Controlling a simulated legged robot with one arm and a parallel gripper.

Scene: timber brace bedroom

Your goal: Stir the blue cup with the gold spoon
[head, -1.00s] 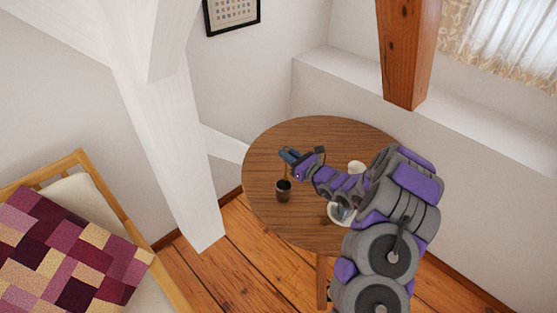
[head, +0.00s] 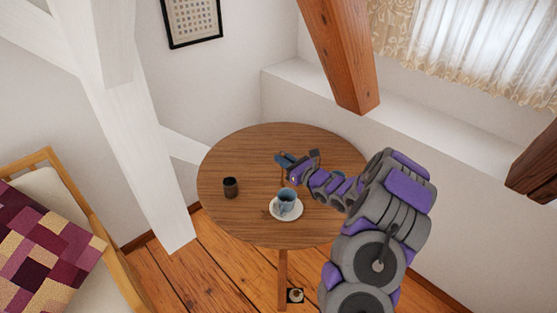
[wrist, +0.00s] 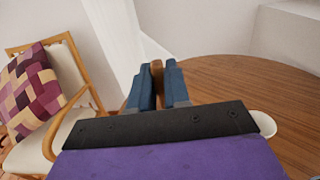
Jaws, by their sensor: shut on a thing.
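The blue cup (head: 284,197) stands upright on a white saucer (head: 292,215) near the front of the round wooden table (head: 237,220). My gripper (head: 284,160) is above and just behind the blue cup. In the wrist view my gripper (wrist: 158,82) is shut on a narrow brown-gold piece (wrist: 156,72), which appears to be the gold spoon's handle. The spoon's lower end is hidden in the wrist view. In the head view it is too small to tell whether it reaches into the cup.
A dark cup (head: 230,187) stands on the table to the left. A white object (wrist: 265,122) shows beside my gripper in the wrist view. A white post (head: 150,170) rises left of the table, and a wooden beam (head: 345,60) behind it. The table's left part is mostly clear.

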